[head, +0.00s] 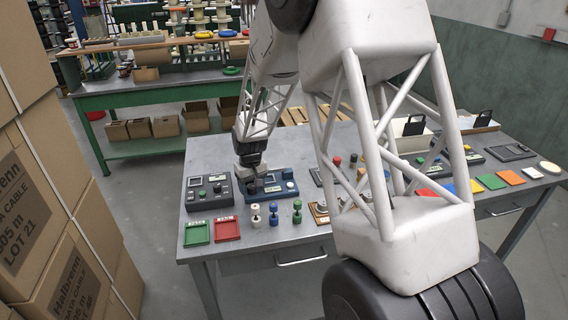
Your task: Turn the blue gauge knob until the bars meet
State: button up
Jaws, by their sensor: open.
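A blue gauge box (279,191) with small displays on top stands at the left part of the grey table. My gripper (247,178) points down over the left end of this box and covers part of it. It is open, and its fingers are small and dark here. The knob cannot be made out clearly; it may be behind or below my gripper. I cannot tell whether the fingers touch anything. The bars are too small to read.
A dark grey device (209,204) stands left of the blue box. In front lie a green tray (197,233) and a red tray (227,228), with white (255,216), blue (273,213) and green (297,212) spools. Stacked cartons (60,215) stand at the left. My arm hides the table's middle.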

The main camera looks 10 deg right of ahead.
aim_at(252, 186)
notch_tip(252, 186, up, 8)
jog(key=shift+d+r, duration=0.1)
jog(key=s+d+r, duration=0.3)
jog(key=s+r, duration=0.3)
jog(key=s, duration=0.4)
jog(key=s+d+r+t, duration=0.1)
jog(key=s+d+r, duration=0.2)
jog(key=s+r, duration=0.4)
jog(key=shift+s+r+m, duration=0.2)
jog(key=shift+s+m, duration=0.2)
jog(key=shift+s, duration=1.25)
jog(key=shift+s+d, duration=0.1)
jog(key=s+d+r+m, duration=0.1)
jog(key=s+d, duration=0.1)
jog(key=s, duration=1)
jog(key=s+d+m+t, duration=0.1)
jog(key=s+d+m, duration=0.1)
jog(key=s, duration=1)
jog(key=shift+s+r+t, duration=0.15)
jog(key=shift+r+t, duration=0.15)
jog(key=shift+r, duration=0.05)
